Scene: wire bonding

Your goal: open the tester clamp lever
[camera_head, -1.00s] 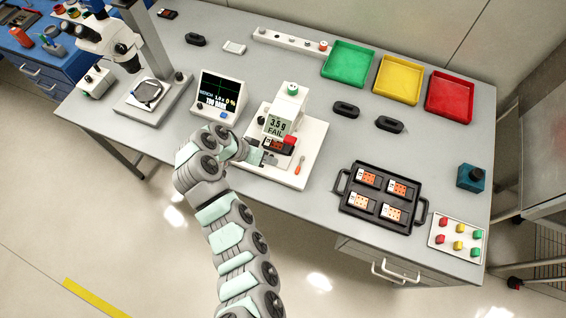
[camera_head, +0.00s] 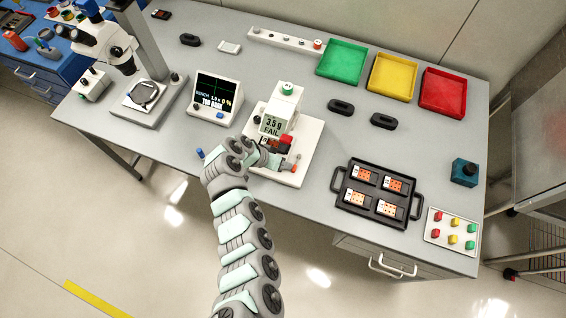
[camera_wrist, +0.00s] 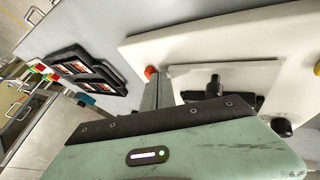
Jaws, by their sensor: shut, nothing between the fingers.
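The tester (camera_head: 286,102) is a white stand whose display reads 3.5 g FAIL, on a white base plate (camera_head: 312,135). A red block shows below the display (camera_head: 286,140). A small lever with an orange-red end (camera_head: 294,168) is at the plate's front right; I take it to be the clamp lever. My gripper (camera_head: 284,161) is shut and empty, low over the plate beside this lever and partly hiding it. In the wrist view an orange-red tip (camera_wrist: 150,72) shows just beside my grey fingers (camera_wrist: 158,88); contact cannot be told.
A monitor (camera_head: 217,98) stands left of the tester. A black tray (camera_head: 378,190) with several orange-and-white parts lies to the right. Green (camera_head: 341,62), yellow (camera_head: 393,77) and red (camera_head: 444,92) trays are at the back. A dark knob (camera_wrist: 282,127) shows in the wrist view.

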